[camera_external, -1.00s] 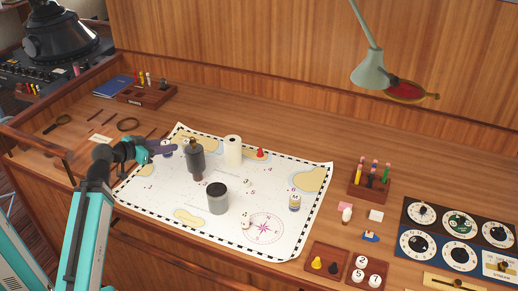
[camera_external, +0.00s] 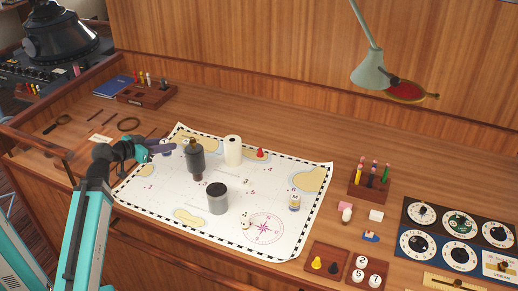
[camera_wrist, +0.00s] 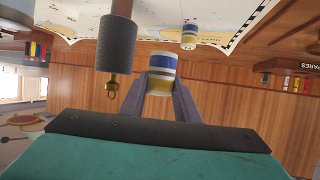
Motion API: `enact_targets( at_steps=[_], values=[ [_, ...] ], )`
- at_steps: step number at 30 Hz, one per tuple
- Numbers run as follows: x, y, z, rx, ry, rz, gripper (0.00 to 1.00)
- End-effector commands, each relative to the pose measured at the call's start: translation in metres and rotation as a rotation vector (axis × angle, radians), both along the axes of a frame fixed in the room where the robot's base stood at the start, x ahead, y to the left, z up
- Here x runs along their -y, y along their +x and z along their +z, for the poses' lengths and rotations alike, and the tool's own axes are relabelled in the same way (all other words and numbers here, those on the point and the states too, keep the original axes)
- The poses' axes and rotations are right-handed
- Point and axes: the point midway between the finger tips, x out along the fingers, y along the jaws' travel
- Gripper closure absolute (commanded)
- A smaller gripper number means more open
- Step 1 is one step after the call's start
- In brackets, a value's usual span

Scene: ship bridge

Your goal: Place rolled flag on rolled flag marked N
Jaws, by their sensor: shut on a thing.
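My gripper (camera_wrist: 160,95) is shut on a rolled flag (camera_wrist: 161,68) with blue, white and yellow bands; the wrist view shows a finger on each side of it. In the external view my gripper (camera_external: 160,149) is at the left part of the chart, left of the dark bottle, and the held flag is small and partly hidden. A second banded rolled flag (camera_external: 294,201) stands upright on the right part of the chart, well apart from my gripper.
A white roll (camera_external: 233,151) and a grey can (camera_external: 218,201) stand on the chart (camera_external: 165,192) between the two flags. A lamp (camera_external: 370,72) hangs at the back right.

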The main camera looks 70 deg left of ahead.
Motion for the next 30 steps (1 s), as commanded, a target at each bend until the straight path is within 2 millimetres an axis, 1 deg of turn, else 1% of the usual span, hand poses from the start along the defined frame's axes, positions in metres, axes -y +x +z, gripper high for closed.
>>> enact_targets(
  at_steps=[1, 20, 30],
  values=[
    [-0.001, 0.001, 0.004, 0.0, -0.002, -0.001, 0.93],
    [-0.015, 0.011, 0.001, -0.002, -0.001, 0.002, 0.93],
    [-0.046, 0.035, -0.004, -0.001, -0.002, 0.002, 0.93]
  ],
)
